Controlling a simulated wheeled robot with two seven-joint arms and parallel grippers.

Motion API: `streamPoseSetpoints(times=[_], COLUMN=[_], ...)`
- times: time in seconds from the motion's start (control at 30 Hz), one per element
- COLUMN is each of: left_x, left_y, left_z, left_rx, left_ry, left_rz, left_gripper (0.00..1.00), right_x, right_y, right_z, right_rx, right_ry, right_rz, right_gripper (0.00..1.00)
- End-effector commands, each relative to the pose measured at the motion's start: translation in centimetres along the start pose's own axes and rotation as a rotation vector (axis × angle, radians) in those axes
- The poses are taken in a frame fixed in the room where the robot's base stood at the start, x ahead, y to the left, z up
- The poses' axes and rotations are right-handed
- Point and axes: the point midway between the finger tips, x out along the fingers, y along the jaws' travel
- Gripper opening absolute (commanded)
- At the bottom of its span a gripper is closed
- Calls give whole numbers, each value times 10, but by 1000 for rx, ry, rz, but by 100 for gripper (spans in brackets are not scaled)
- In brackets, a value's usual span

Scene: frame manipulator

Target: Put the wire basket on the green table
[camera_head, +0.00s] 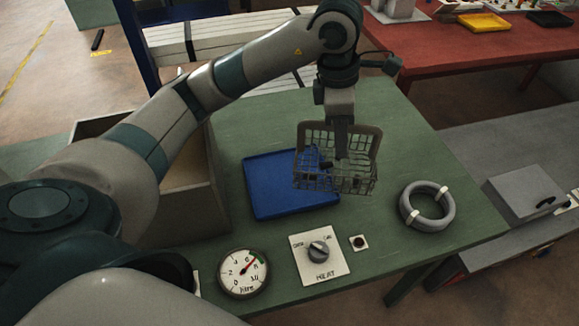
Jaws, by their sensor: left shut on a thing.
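The wire basket (345,178) is grey mesh and is held up by my left gripper (340,150), which points down into it. My left gripper is shut on the basket; its fingertips are partly hidden by the mesh. The basket overlaps the right part of a blue tray (266,195) in the picture. The gap between basket and table is hard to judge. The green table (400,115) stretches under the arm. My right gripper is not in view.
A grey coil (427,205) lies right of the basket. A gauge (243,272), a knob panel (319,256) and a small button (359,242) sit at the near edge. An open box (190,213) stands left. A red table (470,45) is behind. Green surface behind the coil is clear.

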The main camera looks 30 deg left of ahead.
Motion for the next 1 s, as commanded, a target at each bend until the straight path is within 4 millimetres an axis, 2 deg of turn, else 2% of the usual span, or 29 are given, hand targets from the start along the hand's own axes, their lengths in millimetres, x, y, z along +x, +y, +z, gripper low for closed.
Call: streamPoseSetpoints(times=[0.27, 0.8, 1.0], left_x=[10, 45, 51], left_y=[9, 40, 45], left_z=[-25, -104, -115], left_rx=[-4, -4, 0], left_ry=[2, 3, 0], left_rz=[-2, -3, 1], left_gripper=[0, 0, 0], right_x=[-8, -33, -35], right_y=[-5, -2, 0], right_z=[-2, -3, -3], right_rx=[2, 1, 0], right_ry=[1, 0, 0], right_rz=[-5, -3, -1], right_gripper=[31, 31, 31])
